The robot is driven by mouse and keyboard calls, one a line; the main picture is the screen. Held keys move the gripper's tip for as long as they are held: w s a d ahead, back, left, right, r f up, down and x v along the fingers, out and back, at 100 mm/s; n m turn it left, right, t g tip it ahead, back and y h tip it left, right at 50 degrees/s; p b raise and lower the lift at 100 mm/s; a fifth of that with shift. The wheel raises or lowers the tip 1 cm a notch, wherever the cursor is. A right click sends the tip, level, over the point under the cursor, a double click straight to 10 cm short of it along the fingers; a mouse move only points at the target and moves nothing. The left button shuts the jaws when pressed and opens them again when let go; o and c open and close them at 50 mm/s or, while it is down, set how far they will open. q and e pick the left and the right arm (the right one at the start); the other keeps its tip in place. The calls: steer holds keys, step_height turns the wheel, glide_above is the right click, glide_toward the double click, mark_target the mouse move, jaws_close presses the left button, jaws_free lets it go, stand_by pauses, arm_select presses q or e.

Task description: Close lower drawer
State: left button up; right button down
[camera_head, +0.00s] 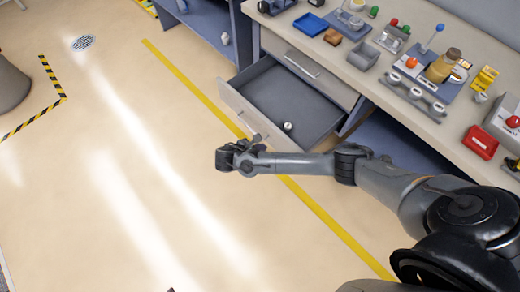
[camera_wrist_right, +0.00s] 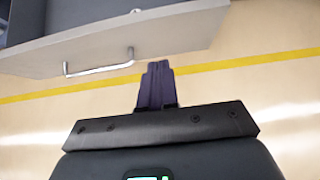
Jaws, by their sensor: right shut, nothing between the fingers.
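The lower drawer (camera_head: 262,93) of the workbench is pulled out, and its inside shows grey. Its pale front panel also shows at the top of the right wrist view (camera_wrist_right: 150,36), with a metal bar handle (camera_wrist_right: 98,68). My right gripper (camera_head: 257,139) is just outside the drawer front, near the handle. Its dark fingers (camera_wrist_right: 157,84) are together with nothing between them. They point toward the front panel, right of the handle in the wrist view; whether they touch the panel I cannot tell. My left gripper is not in view.
A small white object (camera_head: 288,126) lies in the drawer. The upper drawer (camera_head: 305,68) is shut above it. The bench top (camera_head: 335,62) carries trays, bottles and fittings. The floor in front is clear, with a yellow line (camera_head: 205,98) running past the bench.

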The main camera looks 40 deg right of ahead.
mark_target(282, 139)
steer(key=x, duration=0.3)
steer(key=r+b+x, duration=0.1)
steer(key=x, duration=0.2)
steer(key=d+b+x, duration=0.1)
steer(key=x, duration=0.2)
steer(key=shift+d+r, duration=0.15)
steer(key=shift+d, duration=0.3)
steer(key=shift+d+r, duration=0.1)
steer(key=shift+d, duration=0.1)
steer(key=shift+d, duration=0.1)
